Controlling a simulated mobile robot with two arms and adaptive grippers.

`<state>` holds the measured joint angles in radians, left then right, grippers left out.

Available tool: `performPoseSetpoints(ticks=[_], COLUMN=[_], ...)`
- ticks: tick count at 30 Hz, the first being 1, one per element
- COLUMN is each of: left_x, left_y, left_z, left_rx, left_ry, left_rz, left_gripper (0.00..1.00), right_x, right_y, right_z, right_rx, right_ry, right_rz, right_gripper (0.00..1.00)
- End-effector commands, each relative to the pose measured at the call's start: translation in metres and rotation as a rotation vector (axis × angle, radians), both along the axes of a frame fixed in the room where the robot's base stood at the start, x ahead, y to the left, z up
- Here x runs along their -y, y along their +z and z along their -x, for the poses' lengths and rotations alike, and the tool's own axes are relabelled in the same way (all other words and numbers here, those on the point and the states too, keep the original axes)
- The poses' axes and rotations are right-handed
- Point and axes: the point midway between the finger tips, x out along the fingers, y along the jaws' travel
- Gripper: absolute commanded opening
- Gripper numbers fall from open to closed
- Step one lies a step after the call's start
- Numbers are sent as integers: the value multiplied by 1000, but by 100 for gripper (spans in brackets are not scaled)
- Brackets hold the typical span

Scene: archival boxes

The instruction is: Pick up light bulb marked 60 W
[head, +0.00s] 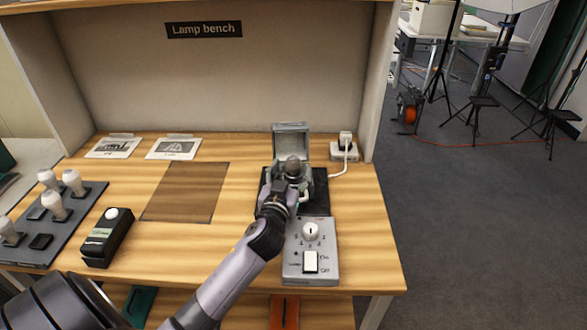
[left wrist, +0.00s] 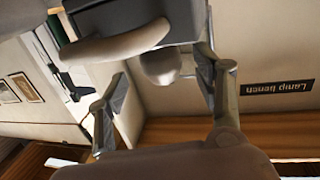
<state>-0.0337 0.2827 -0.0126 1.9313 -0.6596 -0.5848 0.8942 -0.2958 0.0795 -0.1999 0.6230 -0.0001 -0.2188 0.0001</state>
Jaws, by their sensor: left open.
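Several white bulbs stand on a dark tray (head: 62,224) at the left of the bench, one bulb (head: 74,182) at its back. No wattage mark is readable. My left gripper (head: 288,184) is at a grey fixture with a raised lid (head: 290,128), right of the bench's middle. In the left wrist view my left gripper (left wrist: 165,92) has its fingers wide apart. A rounded grey bulb-like end (left wrist: 161,66) shows between and beyond them. It looks untouched, and its mark cannot be seen. The gripper hides much of the fixture. My right gripper is not in view.
A grey control box (head: 310,262) with a dial and switch sits in front of the fixture. A black device (head: 107,238) stands right of the tray. A plug and socket (head: 345,150) are behind right. A brown mat (head: 186,192) lies bare mid-bench.

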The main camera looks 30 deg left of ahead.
Motion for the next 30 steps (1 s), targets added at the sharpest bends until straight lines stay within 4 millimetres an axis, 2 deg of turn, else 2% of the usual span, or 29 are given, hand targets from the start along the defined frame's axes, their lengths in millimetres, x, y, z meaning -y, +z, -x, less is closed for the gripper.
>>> performPoseSetpoints(ticks=[7, 17, 30], left_x=[-13, -15, -15], left_y=[-3, -4, -5], left_z=[-31, -36, -36], left_rx=[0, 0, 0], left_ry=[1, 0, 1], left_rz=[-3, -1, 0], left_gripper=[61, 60, 31], right_x=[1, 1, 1], right_y=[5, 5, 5], right_z=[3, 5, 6], right_rx=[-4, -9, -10], right_ry=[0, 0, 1], right_rz=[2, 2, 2], right_gripper=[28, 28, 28])
